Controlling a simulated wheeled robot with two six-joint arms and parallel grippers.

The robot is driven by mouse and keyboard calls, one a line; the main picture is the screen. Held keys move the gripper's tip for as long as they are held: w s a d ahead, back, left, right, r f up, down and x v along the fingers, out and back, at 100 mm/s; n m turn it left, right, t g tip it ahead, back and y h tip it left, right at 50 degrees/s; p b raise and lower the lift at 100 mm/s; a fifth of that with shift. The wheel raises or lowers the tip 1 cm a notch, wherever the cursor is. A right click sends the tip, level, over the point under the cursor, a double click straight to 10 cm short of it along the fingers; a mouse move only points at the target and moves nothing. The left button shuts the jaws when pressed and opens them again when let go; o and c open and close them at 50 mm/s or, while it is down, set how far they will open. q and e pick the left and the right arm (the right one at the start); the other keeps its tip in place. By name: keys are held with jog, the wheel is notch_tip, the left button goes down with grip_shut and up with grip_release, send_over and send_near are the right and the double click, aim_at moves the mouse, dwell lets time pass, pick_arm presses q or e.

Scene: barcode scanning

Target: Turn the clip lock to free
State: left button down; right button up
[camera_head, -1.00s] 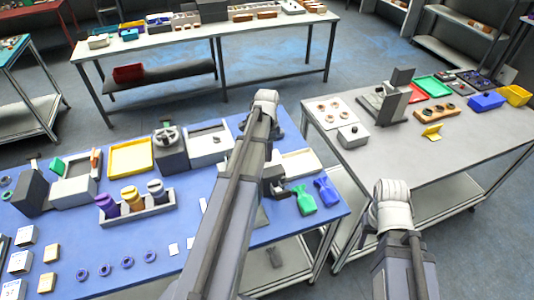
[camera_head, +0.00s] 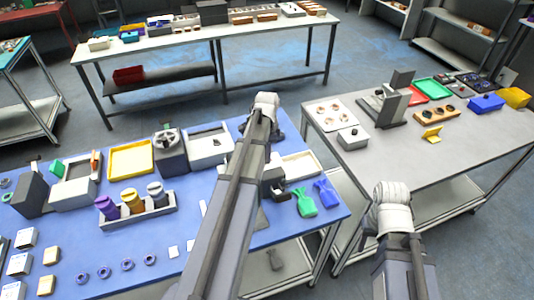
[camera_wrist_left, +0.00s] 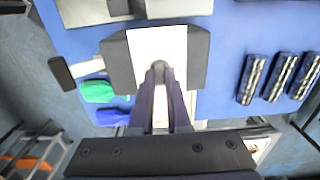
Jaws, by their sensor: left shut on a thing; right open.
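In the left wrist view my left gripper (camera_wrist_left: 162,82) is shut on a small grey knob (camera_wrist_left: 160,66), which I take to be the clip lock. The knob stands over a white plate (camera_wrist_left: 157,38) on a block with dark sides (camera_wrist_left: 199,60). The fingers hide much of the knob, so I cannot tell its angle. In the head view my left arm covers most of this spot; part of the dark fixture shows beside the arm (camera_head: 273,173). My right arm shows at the lower right of the head view, but its gripper does not.
A green item (camera_head: 305,204) and a blue item (camera_head: 326,193) lie close to the fixture. A rack (camera_head: 137,215) holds several coloured cylinders on the blue table (camera_head: 215,262). A grey table (camera_head: 455,150) stands to the right across a gap.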

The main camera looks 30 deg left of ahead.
pick_arm(q)
jog(key=shift+n, duration=0.3)
jog(key=n, duration=0.3)
jog(key=shift+n, duration=0.4)
jog(key=n, duration=0.4)
jog(key=shift+n, duration=0.3)
jog(key=n, duration=0.8)
jog(key=shift+n, duration=0.6)
jog(key=c, duration=0.9)
grip_release()
